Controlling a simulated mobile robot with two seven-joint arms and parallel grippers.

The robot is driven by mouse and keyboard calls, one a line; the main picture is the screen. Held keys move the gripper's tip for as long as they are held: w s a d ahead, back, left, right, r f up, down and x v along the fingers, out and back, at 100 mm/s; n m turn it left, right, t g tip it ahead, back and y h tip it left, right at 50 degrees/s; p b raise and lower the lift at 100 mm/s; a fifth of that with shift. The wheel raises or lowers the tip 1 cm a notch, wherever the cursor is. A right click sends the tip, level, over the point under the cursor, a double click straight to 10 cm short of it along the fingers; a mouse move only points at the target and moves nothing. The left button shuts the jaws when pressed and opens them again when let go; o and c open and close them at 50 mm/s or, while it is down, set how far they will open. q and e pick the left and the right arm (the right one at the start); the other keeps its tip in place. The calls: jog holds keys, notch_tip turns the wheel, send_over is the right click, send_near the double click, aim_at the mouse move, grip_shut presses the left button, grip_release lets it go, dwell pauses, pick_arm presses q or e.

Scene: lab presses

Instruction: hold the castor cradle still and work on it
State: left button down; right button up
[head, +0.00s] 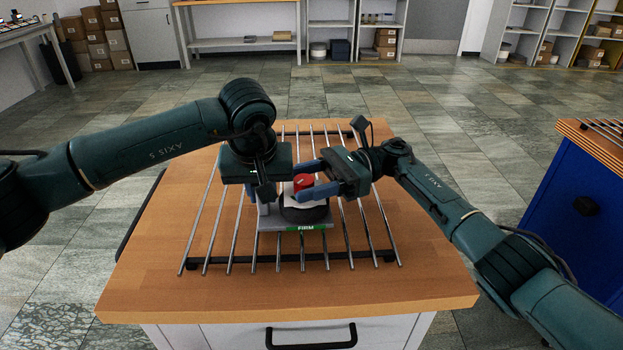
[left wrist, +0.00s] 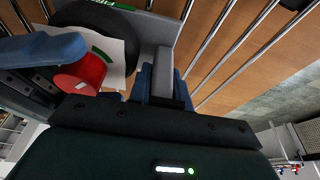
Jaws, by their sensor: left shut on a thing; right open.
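The castor cradle (head: 268,224) is a grey base with a green "FIRM" label at its front, standing on metal rods. It carries a black round wheel (head: 306,214) and a red knob (head: 303,182) over a white piece. My left gripper (head: 263,202) is shut on the cradle's grey upright (left wrist: 165,62) at its left side. My right gripper (head: 307,181) is open, its blue fingers at the red knob, one behind and one in front. In the left wrist view the red knob (left wrist: 80,76) shows beside a right finger, with a green arc on the white piece; contact is unclear.
A rack of parallel metal rods (head: 238,229) lies on the wooden top (head: 140,285) of a white drawer cabinet. The wood around the rack is bare. A blue cabinet (head: 570,200) stands at the right. Shelves and boxes are far behind, across open floor.

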aim_at(313, 180)
pick_arm(q)
jog(key=shift+r, duration=0.1)
pick_arm(e)
jog(key=shift+v, duration=3.7)
notch_tip(313, 180, up, 8)
pick_arm(q)
jog(key=c, duration=1.2)
grip_release()
